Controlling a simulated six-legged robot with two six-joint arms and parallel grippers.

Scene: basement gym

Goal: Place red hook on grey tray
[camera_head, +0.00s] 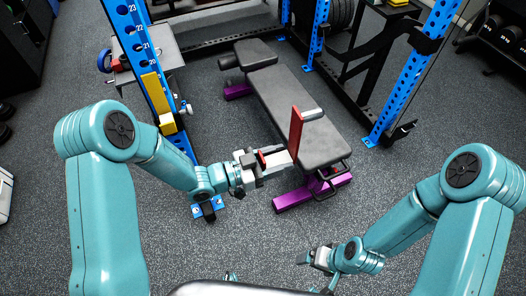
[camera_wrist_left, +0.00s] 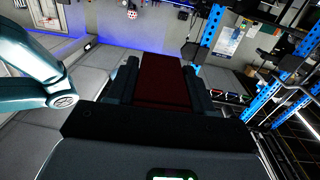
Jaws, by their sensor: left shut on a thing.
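The red hook (camera_head: 296,132) is an upright red plate with a silver bar at its top. My left gripper (camera_head: 276,163) is shut on it and holds it in front of the near end of the bench. In the left wrist view the hook (camera_wrist_left: 161,84) shows as a dark red block between the two fingers. A flat grey surface (camera_head: 166,55) at the upper left may be the grey tray, partly hidden by a blue post. My right gripper (camera_head: 312,258) is low in the middle, away from the hook; its jaws are too small to read.
A black bench (camera_head: 284,95) with purple feet (camera_head: 294,196) stands behind the hook. A blue rack post (camera_head: 146,62) with a yellow part (camera_head: 155,94) stands at left, another blue post (camera_head: 412,75) at right. The floor in front is clear.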

